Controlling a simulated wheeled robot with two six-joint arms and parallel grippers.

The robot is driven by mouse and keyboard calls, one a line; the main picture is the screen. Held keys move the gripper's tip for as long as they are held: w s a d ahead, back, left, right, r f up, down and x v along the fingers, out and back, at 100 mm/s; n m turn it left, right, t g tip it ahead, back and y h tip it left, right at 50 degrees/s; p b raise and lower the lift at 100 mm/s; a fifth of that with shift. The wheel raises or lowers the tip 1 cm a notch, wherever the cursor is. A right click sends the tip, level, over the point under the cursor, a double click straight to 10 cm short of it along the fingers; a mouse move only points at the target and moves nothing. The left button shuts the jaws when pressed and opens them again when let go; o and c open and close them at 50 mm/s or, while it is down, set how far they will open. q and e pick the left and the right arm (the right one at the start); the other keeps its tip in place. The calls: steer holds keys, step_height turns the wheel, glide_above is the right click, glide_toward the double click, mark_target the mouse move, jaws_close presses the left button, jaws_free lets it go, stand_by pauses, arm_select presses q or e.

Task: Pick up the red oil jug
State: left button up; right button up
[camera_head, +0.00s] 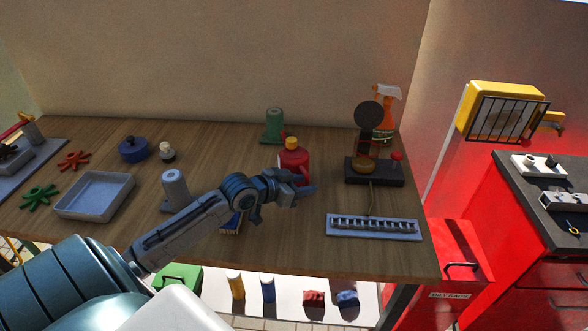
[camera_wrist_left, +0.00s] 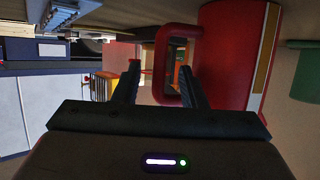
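The red oil jug (camera_head: 291,158) stands upright on the wooden table in the head view, with a yellow cap and a pale label stripe. My left gripper (camera_head: 300,192) is at the jug's near side and hides its lower part. In the left wrist view, the jug's red body (camera_wrist_left: 225,60) fills the upper right and its loop handle (camera_wrist_left: 163,75) is in front of the gripper. The two fingers of the left gripper (camera_wrist_left: 160,85) are apart, with the handle's outer bar between them in the picture. Contact cannot be told. My right gripper is not in view.
A black stand (camera_head: 372,175) and an orange spray bottle (camera_head: 387,112) are right of the jug. A green roll (camera_head: 273,122) stands behind it. A slotted grey tray (camera_head: 373,234) lies at the front right. A grey cylinder (camera_head: 175,185) and a shallow bin (camera_head: 95,210) are at left.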

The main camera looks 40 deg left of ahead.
arm_select(q)
steer(key=shift+p+x, duration=0.4)
steer(key=shift+x, duration=1.45)
steer(key=shift+s+f, duration=0.15)
jaws_close()
